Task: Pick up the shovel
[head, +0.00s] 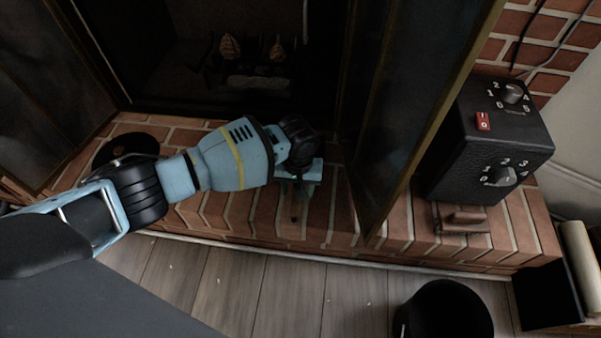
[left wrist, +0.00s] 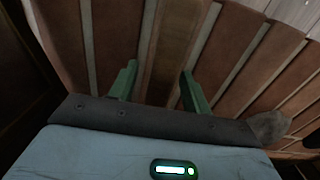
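I cannot identify the shovel with certainty. A black flat piece (head: 545,295) beside a pale cylinder (head: 580,255) is cut off at the lower right edge of the head view; I cannot tell if it is the shovel. A dark rounded object (head: 125,148) lies on the left of the hearth, partly behind my arm. My left gripper (head: 297,195) points down over the brick hearth (head: 345,220). My right gripper is not in view.
An open dark glass door (head: 410,110) stands just right of my left gripper. A black box with dials (head: 490,140) and a small brown block (head: 462,218) are farther right. A black bucket (head: 445,312) stands on the wooden floor (head: 300,285). The dark firebox is behind.

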